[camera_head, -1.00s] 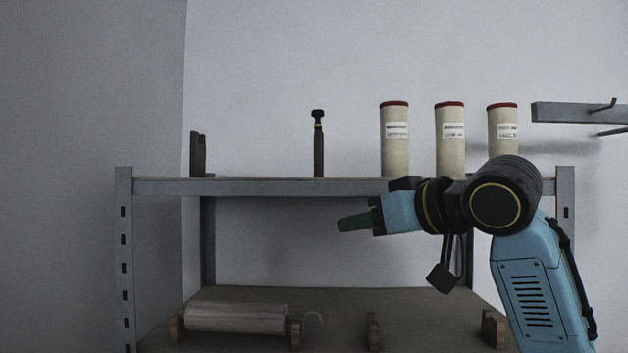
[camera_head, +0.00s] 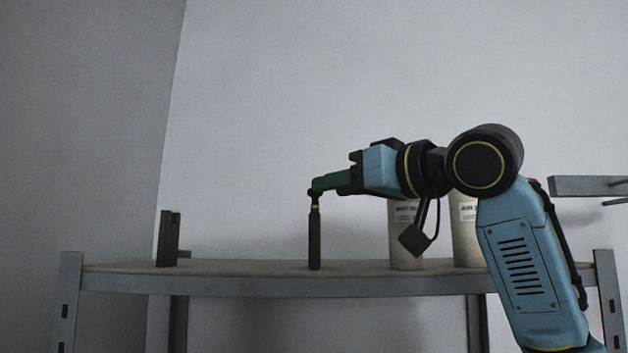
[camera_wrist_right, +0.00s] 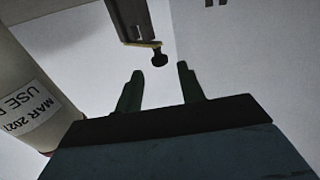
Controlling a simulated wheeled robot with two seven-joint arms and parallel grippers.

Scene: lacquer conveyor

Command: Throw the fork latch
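The latch lever (camera_head: 314,238), a dark upright bar with a yellow band and a black knob, stands on the shelf top. A dark upright piece with a notched top (camera_head: 168,238), probably the fork, stands to its left. My right gripper (camera_head: 318,184) reaches in from the right, its green fingertips level with the lever's knob. In the right wrist view, the fingers of the right gripper (camera_wrist_right: 159,68) are apart, with the knob (camera_wrist_right: 159,58) at the tips between them. Whether they touch it is unclear. My left gripper is out of view.
The lever stands on a metal-edged shelf (camera_head: 240,281). Cream canisters (camera_head: 405,240) stand right of the lever, partly behind my right arm; one also shows close by in the right wrist view (camera_wrist_right: 30,85). A grey wall bar (camera_head: 590,186) is at far right.

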